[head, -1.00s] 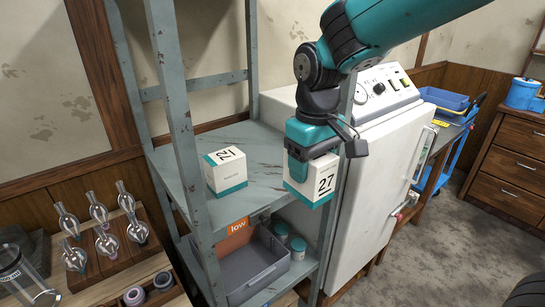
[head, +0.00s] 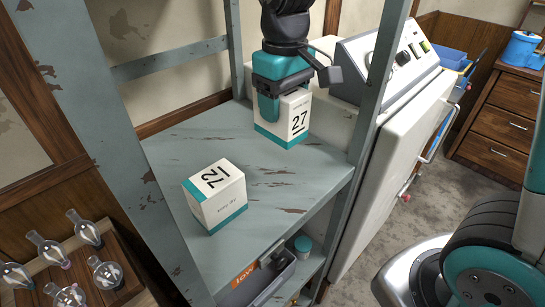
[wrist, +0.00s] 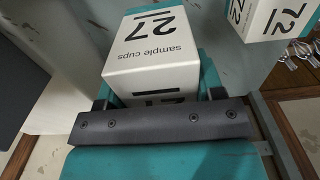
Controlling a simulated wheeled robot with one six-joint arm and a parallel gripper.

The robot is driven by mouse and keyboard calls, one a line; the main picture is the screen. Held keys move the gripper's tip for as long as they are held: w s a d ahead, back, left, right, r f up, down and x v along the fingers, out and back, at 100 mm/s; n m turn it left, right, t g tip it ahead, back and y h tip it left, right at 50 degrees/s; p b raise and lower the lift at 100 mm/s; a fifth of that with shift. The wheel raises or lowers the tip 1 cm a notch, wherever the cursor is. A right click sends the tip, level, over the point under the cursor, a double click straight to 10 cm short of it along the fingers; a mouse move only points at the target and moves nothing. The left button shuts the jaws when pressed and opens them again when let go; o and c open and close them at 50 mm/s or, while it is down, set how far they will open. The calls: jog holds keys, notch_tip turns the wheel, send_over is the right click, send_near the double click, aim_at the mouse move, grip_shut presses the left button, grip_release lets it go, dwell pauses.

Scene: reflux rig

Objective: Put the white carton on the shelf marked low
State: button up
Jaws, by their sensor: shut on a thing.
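A white carton (head: 288,118) with a teal band and the number 27 is in my gripper (head: 275,105). It is upright at the back right of the upper visible shelf (head: 265,185); I cannot tell whether its base touches the board. In the wrist view the carton (wrist: 152,45) reads "sample cups", with my gripper (wrist: 160,98) shut on it. An orange label reading "low" (head: 245,273) is just below this shelf's front edge. A second white carton (head: 216,196), marked 72, stands apart at the shelf's front left; it also shows in the wrist view (wrist: 272,18).
Grey shelf posts (head: 375,90) stand at the sides. A grey bin (head: 262,285) and a teal-lidded jar (head: 302,246) are on the shelf below. A white cabinet (head: 400,140) stands to the right. The shelf's front middle and right are clear.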

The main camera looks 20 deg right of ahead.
jog(key=shift+w+f, duration=0.15)
jog(key=shift+f, duration=0.1)
notch_tip(320, 180, down, 10)
jog(key=shift+r+p, duration=0.25)
jog(key=shift+p, duration=0.3)
jog(key=shift+f, duration=0.15)
jog(key=o, duration=1)
notch_tip(320, 180, up, 8)
jog(key=shift+f+b, duration=0.25)
jog(key=shift+b, duration=0.2)
jog(key=s+a+r+n+y, duration=0.1)
jog(key=s+a+y, duration=0.1)
jog(key=s, duration=0.7)
jog(key=s+a+r+n+y, duration=0.1)
jog(key=s+a+r+y, duration=0.1)
jog(key=s, duration=0.7)
jog(key=shift+a+r, duration=0.3)
